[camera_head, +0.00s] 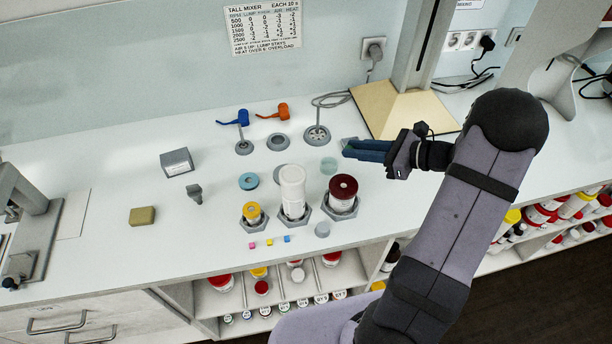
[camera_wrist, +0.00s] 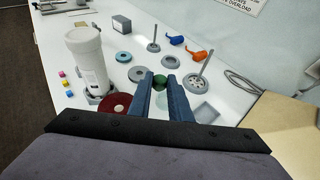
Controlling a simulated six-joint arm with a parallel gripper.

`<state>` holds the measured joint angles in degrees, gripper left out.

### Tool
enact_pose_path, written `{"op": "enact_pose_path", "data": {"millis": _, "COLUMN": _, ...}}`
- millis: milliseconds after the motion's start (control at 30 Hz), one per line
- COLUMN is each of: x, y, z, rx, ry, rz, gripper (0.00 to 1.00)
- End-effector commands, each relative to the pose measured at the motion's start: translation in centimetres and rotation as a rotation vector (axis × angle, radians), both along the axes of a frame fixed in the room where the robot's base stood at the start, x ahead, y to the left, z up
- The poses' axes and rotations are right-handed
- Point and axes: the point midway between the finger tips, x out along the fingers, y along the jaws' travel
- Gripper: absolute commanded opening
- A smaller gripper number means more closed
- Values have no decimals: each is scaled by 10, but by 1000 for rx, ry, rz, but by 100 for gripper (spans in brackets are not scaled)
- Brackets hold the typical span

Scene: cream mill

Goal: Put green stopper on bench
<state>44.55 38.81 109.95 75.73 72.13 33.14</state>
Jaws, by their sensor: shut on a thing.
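The green stopper (camera_wrist: 160,82) is dark green and sits between the fingertips of my gripper (camera_wrist: 160,80) in the wrist view. My gripper is shut on it. In the head view my gripper (camera_head: 346,149) reaches in from the right above the white bench (camera_head: 110,255), its dark blue fingers pointing left. The stopper cannot be made out there.
A tall white container (camera_head: 292,190), a dark-red-topped jar (camera_head: 343,187) and a yellow-topped jar (camera_head: 252,212) stand in grey holders. Grey rods on round bases (camera_head: 317,135) and the mixer's beige base (camera_head: 400,108) lie behind. The bench's left front is mostly clear.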

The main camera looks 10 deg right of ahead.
Motion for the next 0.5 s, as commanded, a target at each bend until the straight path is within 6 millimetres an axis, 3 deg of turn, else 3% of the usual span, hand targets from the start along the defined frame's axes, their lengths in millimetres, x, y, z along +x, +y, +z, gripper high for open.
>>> {"op": "enact_pose_path", "data": {"millis": 100, "x": 3, "y": -32, "z": -17, "rx": 2, "ry": 2, "rz": -157, "gripper": 0}}
{"op": "enact_pose_path", "data": {"millis": 200, "x": 4, "y": -50, "z": -25, "rx": 2, "ry": 1, "rz": -242, "gripper": 0}}
{"op": "enact_pose_path", "data": {"millis": 500, "x": 4, "y": -66, "z": -32, "rx": 0, "ry": -1, "rz": -318, "gripper": 0}}
